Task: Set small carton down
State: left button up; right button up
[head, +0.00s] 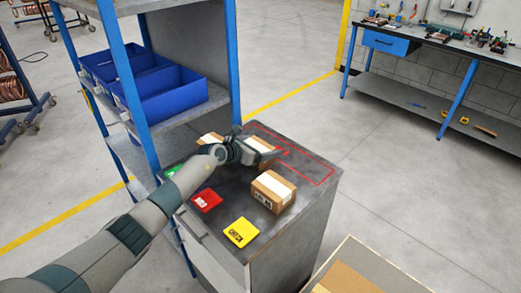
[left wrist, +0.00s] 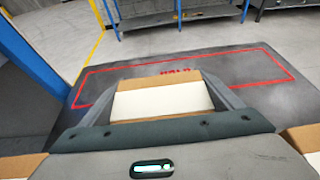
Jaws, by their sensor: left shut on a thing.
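My left gripper (head: 268,155) is above the dark cabinet top, shut on a small brown carton (head: 258,144) with a white label. In the left wrist view the carton (left wrist: 163,101) sits between the two fingers, its label facing the camera. The carton is at a red outlined rectangle (head: 322,178) on the cabinet top, and in the left wrist view it covers part of the red lettering there. I cannot tell whether its underside touches the surface. My right gripper is not in view.
Another carton (head: 273,190) stands in front of the gripper, and one (head: 210,139) behind the wrist. A blue-post shelf with blue bins (head: 170,92) rises at left.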

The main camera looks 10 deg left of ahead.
pick_arm(q)
jog(key=shift+r, duration=0.25)
notch_tip(320, 180, up, 4)
jog(key=shift+f+b, duration=0.25)
jog(key=shift+b, duration=0.15)
jog(key=s+d+r+b, duration=0.1)
jog(key=s+d+r, duration=0.1)
jog(key=s, duration=0.3)
jog(key=s+d+r+b, duration=0.1)
jog(key=s+d+r, duration=0.2)
jog(key=s+r, duration=0.2)
jog(key=shift+s, duration=0.3)
